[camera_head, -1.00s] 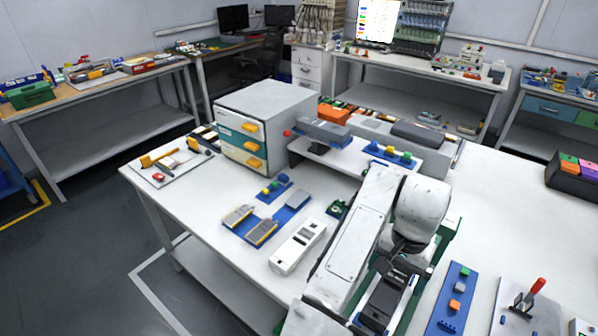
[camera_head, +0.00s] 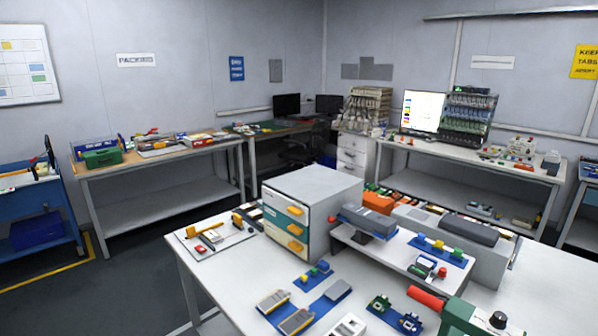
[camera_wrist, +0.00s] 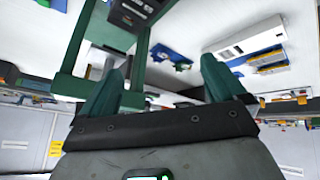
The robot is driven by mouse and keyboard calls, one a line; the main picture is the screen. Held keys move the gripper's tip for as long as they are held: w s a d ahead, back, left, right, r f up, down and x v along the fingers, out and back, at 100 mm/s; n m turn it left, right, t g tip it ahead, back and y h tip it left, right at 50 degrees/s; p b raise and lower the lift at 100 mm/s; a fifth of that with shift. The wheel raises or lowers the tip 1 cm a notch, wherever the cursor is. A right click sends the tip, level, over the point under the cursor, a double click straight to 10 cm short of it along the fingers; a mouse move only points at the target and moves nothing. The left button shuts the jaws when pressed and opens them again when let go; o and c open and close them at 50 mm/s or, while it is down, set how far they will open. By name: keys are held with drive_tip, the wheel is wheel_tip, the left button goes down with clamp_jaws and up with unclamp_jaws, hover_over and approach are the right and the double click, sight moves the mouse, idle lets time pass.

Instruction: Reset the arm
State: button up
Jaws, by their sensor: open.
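My gripper (camera_wrist: 160,82) shows in the wrist view, with two dark green fingers spread wide and nothing between them. The wrist picture looks upside down, with the white tabletop at the top. A green frame (camera_wrist: 66,85) stands close beside the left finger, but I cannot tell if they touch. A white device (camera_wrist: 245,38) lies on the table past the right finger. My arm and gripper do not show in the head view.
The white table holds a drawer cabinet (camera_head: 313,213), a raised shelf (camera_head: 400,255), blue plates with grey pouches (camera_head: 297,320) and a green fixture (camera_head: 468,316) with a red handle (camera_head: 426,297). Side benches (camera_head: 165,160) line the walls. Grey floor (camera_head: 120,275) is open at left.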

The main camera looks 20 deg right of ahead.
drive_tip(key=s+a+f+n+y, duration=0.2)
drive_tip(key=s+a+f, duration=0.15)
drive_tip(key=a, duration=0.35)
drive_tip(key=s+a+f+n+y, duration=0.2)
drive_tip(key=a+f, duration=0.2)
drive_tip(key=a, duration=0.3)
drive_tip(key=s+f+g, duration=0.4)
drive_tip(key=s+f, duration=0.2)
drive_tip(key=s, duration=0.5)
drive_tip(key=shift+d+f+m, duration=0.2)
drive_tip(key=shift+d+m, duration=0.1)
drive_tip(key=shift+d, duration=0.1)
